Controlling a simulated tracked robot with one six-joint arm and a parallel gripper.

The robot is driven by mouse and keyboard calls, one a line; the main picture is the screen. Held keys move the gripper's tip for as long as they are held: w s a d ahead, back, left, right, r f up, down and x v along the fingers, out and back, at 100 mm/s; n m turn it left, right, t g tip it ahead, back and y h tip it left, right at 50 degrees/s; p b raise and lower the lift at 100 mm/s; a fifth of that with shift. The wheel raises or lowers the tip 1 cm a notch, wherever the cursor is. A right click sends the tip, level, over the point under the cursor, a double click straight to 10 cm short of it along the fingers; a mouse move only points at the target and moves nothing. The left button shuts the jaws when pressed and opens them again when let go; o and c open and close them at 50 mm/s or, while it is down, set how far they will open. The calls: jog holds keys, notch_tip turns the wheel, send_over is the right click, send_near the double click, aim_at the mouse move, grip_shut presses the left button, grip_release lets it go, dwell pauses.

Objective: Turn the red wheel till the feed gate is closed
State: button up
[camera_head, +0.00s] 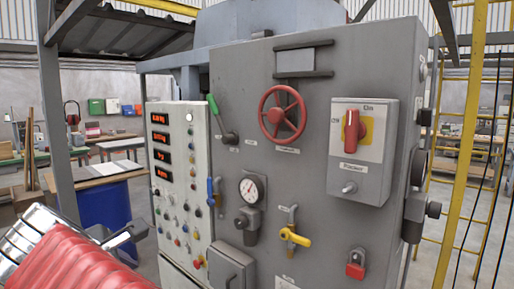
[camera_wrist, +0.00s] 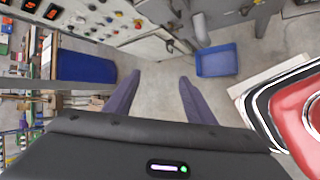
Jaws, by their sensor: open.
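The red wheel (camera_head: 282,112) is a spoked handwheel on the upper front of the grey machine cabinet (camera_head: 300,185). A small label sits below it, too small to read. Above it is a grey framed window (camera_head: 302,61); I cannot tell whether it is the feed gate. In the wrist view my gripper (camera_wrist: 160,75) is open and empty, with its two fingers apart and pointing over the floor. The wheel is not in the wrist view. In the head view my gripper is low at the left, apart from the wheel; its jaws are hard to make out there.
Around the wheel are a green-handled lever (camera_head: 213,105), a red rotary switch (camera_head: 352,131) on a box, a gauge (camera_head: 252,188), a yellow valve handle (camera_head: 295,237) and a red padlock (camera_head: 355,266). A button panel (camera_head: 181,180) stands left. A blue bin (camera_wrist: 217,60) is on the floor.

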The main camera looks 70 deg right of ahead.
jog(key=s+d+r+n+g+h, duration=0.3)
jog(key=d+r, duration=0.4)
jog(key=s+d+r+n+g+h, duration=0.2)
jog(key=d+r, duration=0.5)
jog(key=r, duration=0.1)
jog(key=n+g+h, duration=0.3)
jog(key=g, duration=0.3)
send_near(273, 117)
jog(key=v, duration=0.3)
jog(key=shift+w, duration=0.3)
jog(key=shift+d, duration=0.15)
jog(key=shift+s+x, duration=0.1)
jog(key=shift+x, duration=3.35)
jog(key=shift+s+x, duration=0.15)
jog(key=shift+x, duration=3.25)
jog(key=shift+c, duration=0.5)
grip_shut()
